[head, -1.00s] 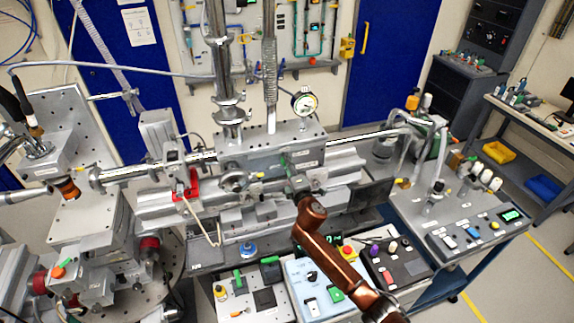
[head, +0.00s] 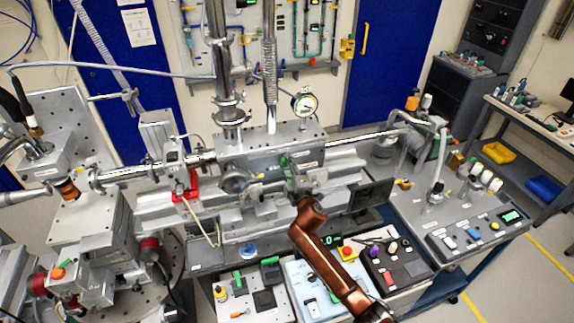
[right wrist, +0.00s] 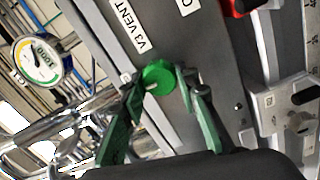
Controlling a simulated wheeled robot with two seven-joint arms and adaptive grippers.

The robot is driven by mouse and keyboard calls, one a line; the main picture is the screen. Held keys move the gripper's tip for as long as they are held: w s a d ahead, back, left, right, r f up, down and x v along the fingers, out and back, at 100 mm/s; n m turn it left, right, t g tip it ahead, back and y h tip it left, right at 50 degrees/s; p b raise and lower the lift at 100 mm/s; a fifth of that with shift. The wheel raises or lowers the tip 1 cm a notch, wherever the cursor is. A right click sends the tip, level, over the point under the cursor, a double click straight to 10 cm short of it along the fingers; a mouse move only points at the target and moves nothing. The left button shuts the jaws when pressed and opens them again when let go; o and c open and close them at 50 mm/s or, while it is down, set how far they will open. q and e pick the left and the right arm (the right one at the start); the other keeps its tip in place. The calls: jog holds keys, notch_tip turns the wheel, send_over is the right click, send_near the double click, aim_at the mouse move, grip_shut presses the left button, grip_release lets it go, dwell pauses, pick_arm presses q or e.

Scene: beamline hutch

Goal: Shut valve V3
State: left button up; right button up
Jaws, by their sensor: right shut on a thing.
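Valve V3 shows in the right wrist view as a round green knob (right wrist: 157,76) on a grey metal block, beside a white label (right wrist: 132,25) reading "V3 VENT". My right gripper (right wrist: 165,86) has its green fingers on either side of the knob and is shut on it. In the head view my right gripper (head: 291,172) reaches the front of the grey beamline block (head: 262,146) at the end of my copper-coloured arm. There the gripper and arm largely hide the knob. My left gripper is not in view.
A round dial gauge (head: 304,102) stands on top of the block. A metal handwheel (head: 236,181) and a red bracket (head: 186,187) lie to the left of my gripper. Control boxes (head: 312,286) stand below, under my arm. A dark flat panel (head: 371,196) is close on the right.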

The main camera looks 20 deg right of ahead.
jog(key=o, duration=1.1)
jog(key=shift+d, duration=0.1)
jog(key=shift+o, duration=0.2)
jog(key=s, duration=1.2)
jog(key=shift+d, duration=0.2)
